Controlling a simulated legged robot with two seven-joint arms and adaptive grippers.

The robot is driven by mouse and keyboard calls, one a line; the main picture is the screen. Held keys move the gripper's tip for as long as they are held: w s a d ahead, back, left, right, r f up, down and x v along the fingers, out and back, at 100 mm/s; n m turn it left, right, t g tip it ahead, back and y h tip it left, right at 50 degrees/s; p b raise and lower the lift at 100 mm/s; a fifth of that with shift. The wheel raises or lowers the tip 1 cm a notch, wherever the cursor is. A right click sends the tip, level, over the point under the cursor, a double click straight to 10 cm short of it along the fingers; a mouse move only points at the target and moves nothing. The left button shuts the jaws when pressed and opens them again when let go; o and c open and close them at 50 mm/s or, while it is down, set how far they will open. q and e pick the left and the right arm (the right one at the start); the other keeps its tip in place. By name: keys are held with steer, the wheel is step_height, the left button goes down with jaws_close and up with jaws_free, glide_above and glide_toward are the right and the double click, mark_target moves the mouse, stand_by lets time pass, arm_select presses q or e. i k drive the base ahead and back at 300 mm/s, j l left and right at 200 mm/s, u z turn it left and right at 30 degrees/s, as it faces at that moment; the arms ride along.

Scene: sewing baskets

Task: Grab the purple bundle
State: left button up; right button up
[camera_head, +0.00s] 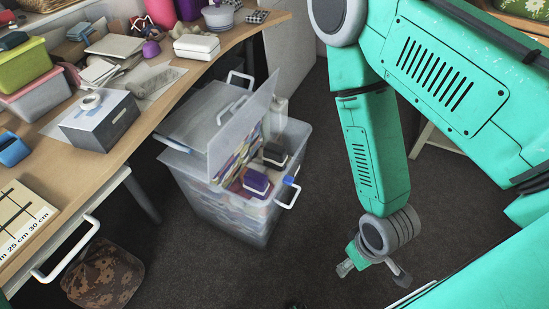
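A purple bundle (256,182) with a pale band lies inside a clear plastic bin (226,216) on the floor, near the bin's right side. A dark bundle (275,152) lies just behind it, and colourful folded items fill the space to its left. My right gripper (374,272) is to the right of the bin and apart from it. Its fingers are spread and nothing shows between them. My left gripper is not in view.
The bin's clear lid (243,124) stands tilted over its left part; the right part is uncovered. A white handle (287,195) juts from the bin's right side. A cluttered wooden table (150,118) runs along the left. A brown cap (103,275) is at lower left.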

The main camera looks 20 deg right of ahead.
mark_target(256, 184)
steer(key=i+l+z, duration=0.3)
steer(key=l+z, duration=0.15)
steer(key=i+l+z, duration=0.45)
steer(key=l, duration=0.1)
